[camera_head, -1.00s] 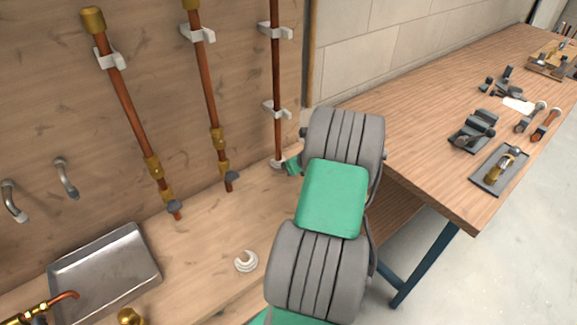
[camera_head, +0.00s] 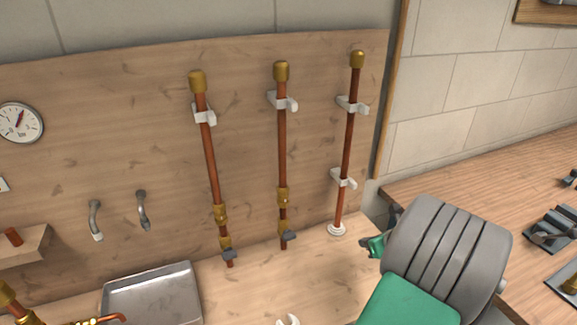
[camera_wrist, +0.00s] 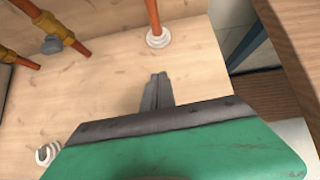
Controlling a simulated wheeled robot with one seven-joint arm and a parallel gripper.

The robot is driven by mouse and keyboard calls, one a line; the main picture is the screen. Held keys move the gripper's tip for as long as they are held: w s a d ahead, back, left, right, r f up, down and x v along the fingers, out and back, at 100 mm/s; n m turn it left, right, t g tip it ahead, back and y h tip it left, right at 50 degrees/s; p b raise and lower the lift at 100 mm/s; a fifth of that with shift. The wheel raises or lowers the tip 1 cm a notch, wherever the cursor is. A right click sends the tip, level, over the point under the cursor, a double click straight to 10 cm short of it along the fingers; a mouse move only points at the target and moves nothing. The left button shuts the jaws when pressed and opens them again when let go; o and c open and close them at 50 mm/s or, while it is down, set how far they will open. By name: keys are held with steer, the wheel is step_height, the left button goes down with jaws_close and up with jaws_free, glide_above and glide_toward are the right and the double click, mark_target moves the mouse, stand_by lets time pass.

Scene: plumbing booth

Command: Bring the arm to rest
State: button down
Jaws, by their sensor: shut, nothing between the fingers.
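My gripper (camera_wrist: 157,92) is shut and empty in the wrist view, its thin grey fingers together above the pale wooden bench. In the head view my grey and green arm is at the lower right and hides most of the gripper; only a small green part (camera_head: 375,246) shows past it. The right copper pipe (camera_head: 348,140) stands upright in two white clips, with a white collar (camera_head: 336,229) at its foot. That collar (camera_wrist: 158,38) is ahead of the fingers in the wrist view, apart from them.
Two more copper pipes, the left one (camera_head: 211,160) and the middle one (camera_head: 282,150), hang on the board. A metal tray (camera_head: 150,295) is at lower left. A loose white ring (camera_head: 288,320) lies on the bench. A wooden worktable (camera_head: 480,180) with dark fixtures is at right.

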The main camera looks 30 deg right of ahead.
steer(key=w+a+r+n+g+y, duration=0.1)
steer(key=w+a+r+n+g, duration=0.15)
steer(key=a+n, duration=0.7)
steer(key=w+a+r+n+g+y, duration=0.1)
steer(key=w+a+r+n, duration=0.2)
steer(key=a+n, duration=0.65)
steer(key=s+a+r+n+g, duration=0.1)
steer(key=s+a+n, duration=0.3)
steer(key=a+n, duration=0.5)
steer(key=s+a+r+n+g+h, duration=0.1)
steer(key=s+a+r+n, duration=0.1)
steer(key=s+a+n, duration=0.3)
steer(key=a+n, duration=0.4)
steer(key=shift+s+r, duration=0.25)
steer(key=shift+r, duration=0.1)
